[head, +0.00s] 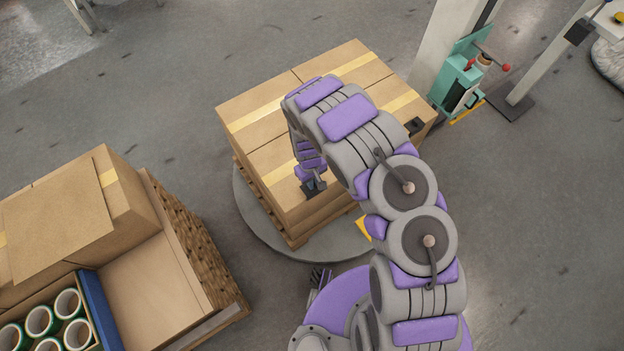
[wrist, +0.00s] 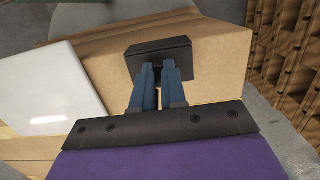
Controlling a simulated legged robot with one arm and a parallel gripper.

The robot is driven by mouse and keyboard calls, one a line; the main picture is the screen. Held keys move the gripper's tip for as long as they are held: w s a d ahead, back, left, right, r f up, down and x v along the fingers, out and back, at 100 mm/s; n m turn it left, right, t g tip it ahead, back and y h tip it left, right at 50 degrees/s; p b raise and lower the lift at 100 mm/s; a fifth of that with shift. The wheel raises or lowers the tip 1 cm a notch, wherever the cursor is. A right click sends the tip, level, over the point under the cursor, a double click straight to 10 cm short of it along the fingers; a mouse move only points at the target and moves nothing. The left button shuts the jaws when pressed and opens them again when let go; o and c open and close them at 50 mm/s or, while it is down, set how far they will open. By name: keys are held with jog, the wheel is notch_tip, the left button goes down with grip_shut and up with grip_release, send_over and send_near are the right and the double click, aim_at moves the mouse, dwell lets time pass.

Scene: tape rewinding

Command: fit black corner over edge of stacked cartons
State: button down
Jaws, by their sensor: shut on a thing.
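The stacked cartons (head: 262,108) are brown with yellow tape and stand on a pallet in the head view. One carton (wrist: 218,62) fills much of the wrist view. My gripper (wrist: 160,72) has blue fingers shut on a small black corner (wrist: 158,50). It also shows in the head view (head: 313,181), at the stack's near corner. The held black corner lies against the carton by its edge; I cannot tell whether it sits fully over it. Another dark piece (head: 416,125) is at the stack's right corner, partly hidden by my arm.
The pallet rests on a round grey turntable (head: 247,208). A teal machine (head: 458,82) and a pale column stand at the back right. At lower left are more cartons (head: 55,215) and a box of green-and-white tape rolls (head: 40,320). A white panel (wrist: 45,88) shows in the wrist view.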

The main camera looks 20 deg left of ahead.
jog(key=shift+f, duration=0.65)
jog(key=shift+f+b, duration=0.3)
jog(key=shift+f, duration=0.35)
dwell(0.9)
jog(key=c, duration=0.7)
grip_release()
notch_tip(320, 180, up, 8)
jog(key=p, duration=0.7)
jog(key=shift+r, duration=0.1)
notch_tip(320, 180, up, 17)
jog(key=w+a+p, duration=0.1)
jog(key=shift+w+a+p, duration=0.15)
jog(key=shift+a+p, duration=0.15)
dwell(0.4)
